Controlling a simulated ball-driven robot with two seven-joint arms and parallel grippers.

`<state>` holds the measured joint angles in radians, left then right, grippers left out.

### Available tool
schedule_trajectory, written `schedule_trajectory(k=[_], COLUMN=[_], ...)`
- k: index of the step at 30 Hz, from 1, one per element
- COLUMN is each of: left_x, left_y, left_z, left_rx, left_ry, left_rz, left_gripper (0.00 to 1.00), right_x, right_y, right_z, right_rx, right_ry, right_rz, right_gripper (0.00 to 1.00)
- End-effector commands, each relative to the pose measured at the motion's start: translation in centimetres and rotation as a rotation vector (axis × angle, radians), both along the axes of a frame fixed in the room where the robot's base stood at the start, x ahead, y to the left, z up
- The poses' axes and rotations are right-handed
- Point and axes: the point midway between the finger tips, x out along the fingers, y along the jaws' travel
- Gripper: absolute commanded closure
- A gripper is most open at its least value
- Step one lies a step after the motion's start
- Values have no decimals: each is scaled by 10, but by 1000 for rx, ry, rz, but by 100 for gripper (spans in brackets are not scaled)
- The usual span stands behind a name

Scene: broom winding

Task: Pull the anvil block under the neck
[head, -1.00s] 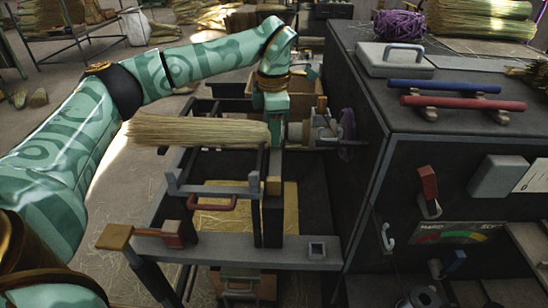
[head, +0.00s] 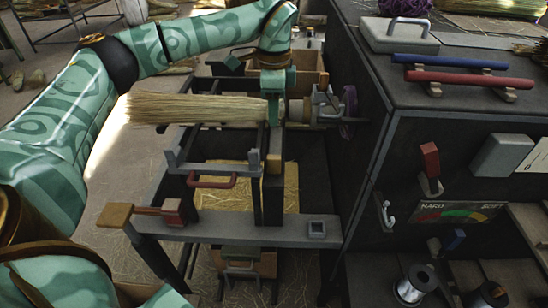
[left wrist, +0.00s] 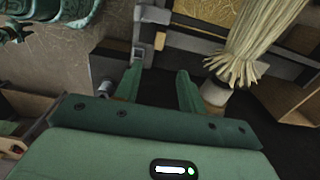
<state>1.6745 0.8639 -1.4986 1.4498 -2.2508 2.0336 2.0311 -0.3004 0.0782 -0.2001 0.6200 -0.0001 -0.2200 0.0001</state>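A pale straw broom bundle (head: 190,107) lies level above the dark frame, bristles to the left, its narrow neck end at the right. My left gripper (head: 277,112) is at the neck end, pointing down, and partly covers it. In the left wrist view, its two fingers (left wrist: 160,90) stand apart with nothing visible between them, and the straw (left wrist: 262,42) hangs to their right. A small tan block (head: 273,165) sits below the neck beside a grey upright (head: 254,163); I cannot tell for sure which piece is the anvil block. My right gripper is out of view.
A red pull handle (head: 212,182) hangs from a grey bar left of the uprights. A grey crossbar (head: 230,232) spans the front. A dark cabinet (head: 420,125) with levers and a dial (head: 457,211) stands right. A spindle (head: 325,107) is just right of my gripper.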

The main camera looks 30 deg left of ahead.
Motion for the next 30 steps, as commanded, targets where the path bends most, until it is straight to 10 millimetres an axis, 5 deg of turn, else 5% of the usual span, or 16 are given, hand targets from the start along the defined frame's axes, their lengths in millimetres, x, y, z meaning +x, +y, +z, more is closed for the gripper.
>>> schedule_trajectory(k=[18, 30], left_x=[-1, -1], left_y=[0, 0], left_z=[-140, -157], left_rx=[0, 0], left_ry=[4, 1], left_rz=[-4, -4], left_gripper=[60, 60], right_x=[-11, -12], right_y=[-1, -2], right_z=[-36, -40], right_rx=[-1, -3], right_ry=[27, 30], right_rz=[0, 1], right_gripper=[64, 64])
